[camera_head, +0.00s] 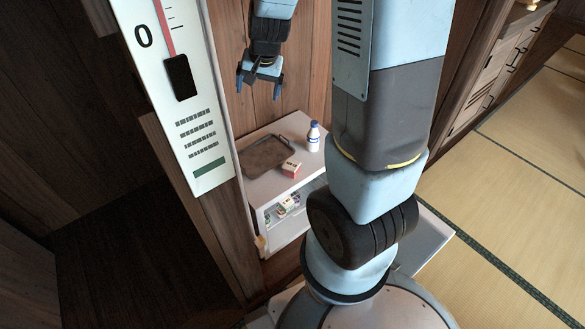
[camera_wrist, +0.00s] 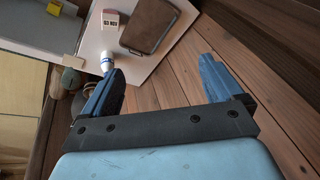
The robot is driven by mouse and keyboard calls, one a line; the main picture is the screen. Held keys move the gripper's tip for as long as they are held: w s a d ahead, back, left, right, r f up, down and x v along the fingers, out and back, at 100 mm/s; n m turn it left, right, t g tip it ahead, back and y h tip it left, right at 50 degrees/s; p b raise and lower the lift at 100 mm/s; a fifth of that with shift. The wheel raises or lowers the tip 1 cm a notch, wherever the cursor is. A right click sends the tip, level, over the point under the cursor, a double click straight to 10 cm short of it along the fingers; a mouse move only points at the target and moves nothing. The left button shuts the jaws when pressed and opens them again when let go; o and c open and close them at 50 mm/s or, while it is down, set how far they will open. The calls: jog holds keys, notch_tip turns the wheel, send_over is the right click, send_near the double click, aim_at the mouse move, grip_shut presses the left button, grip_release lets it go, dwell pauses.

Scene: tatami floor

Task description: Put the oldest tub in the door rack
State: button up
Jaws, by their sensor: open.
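My gripper (camera_head: 258,88) is open and empty, high above a low white cabinet (camera_head: 254,183). It also shows open in the wrist view (camera_wrist: 162,70). A small red-and-white box (camera_head: 291,169) stands on the cabinet top; in the wrist view the box (camera_wrist: 110,20) bears dark print too small to read surely. Small cartons or tubs (camera_head: 284,207) sit inside the cabinet's open front, partly hidden. I cannot tell which is the oldest tub. A pale panel (camera_head: 436,238) behind my arm may be the open door; no rack on it is visible.
A brown tray (camera_head: 263,155) and a white bottle with a blue cap (camera_head: 313,137) stand on the cabinet top. A tall thermometer panel (camera_head: 190,110) rises at the left. Wooden walls stand close behind; tatami floor (camera_head: 520,190) is clear at right.

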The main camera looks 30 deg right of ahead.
jog(key=w+d+f+m+g+h, duration=0.1)
jog(key=w+d+f, duration=0.1)
jog(key=f, duration=0.5)
jog(key=w+d+f+m, duration=0.1)
jog(key=f+m, duration=0.1)
jog(key=f, duration=0.5)
jog(key=m+g+h, duration=0.1)
jog(key=m+h, duration=0.1)
send_near(291, 164)
jog(key=x, duration=0.4)
jog(key=shift+w+a+f, duration=0.1)
jog(key=shift+w+f, duration=0.1)
jog(key=shift+f, duration=0.05)
jog(key=shift+s+x, duration=0.15)
jog(key=shift+x, duration=1.2)
jog(key=shift+s+x, duration=0.15)
jog(key=shift+x, duration=1.2)
jog(key=shift+c, duration=0.2)
jog(key=c, duration=1.2)
jog(key=shift+c, duration=0.2)
jog(key=shift+r, duration=0.1)
